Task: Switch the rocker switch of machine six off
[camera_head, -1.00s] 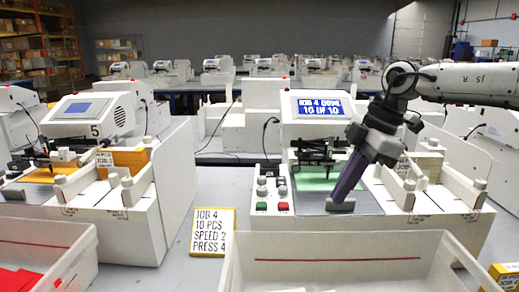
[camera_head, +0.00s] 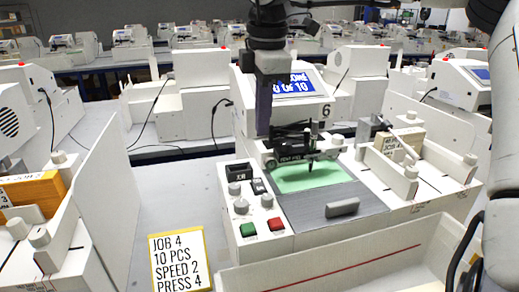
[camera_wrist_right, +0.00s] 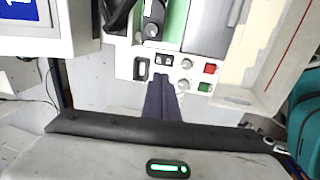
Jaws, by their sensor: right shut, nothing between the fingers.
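Machine six (camera_head: 324,109) stands mid-picture in the head view, its blue screen (camera_head: 292,84) partly hidden by my arm. Its control panel has a small black rocker switch (camera_head: 258,186) beside a larger black fitting (camera_head: 239,172). In the right wrist view the rocker switch (camera_wrist_right: 164,61) shows with pale marks; which way it is tipped cannot be told. My right gripper (camera_head: 263,132) is shut and empty, pointing down above and behind the panel. In the right wrist view its purple fingertips (camera_wrist_right: 160,80) appear just below the switch. My left gripper is out of view.
Knobs (camera_head: 267,200), a green button (camera_head: 248,229) and a red button (camera_head: 276,224) sit close to the switch. The pen carriage (camera_head: 312,149) stands to the right, over green material (camera_head: 312,176). A white bin (camera_head: 375,262) and a job card (camera_head: 179,262) lie in front.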

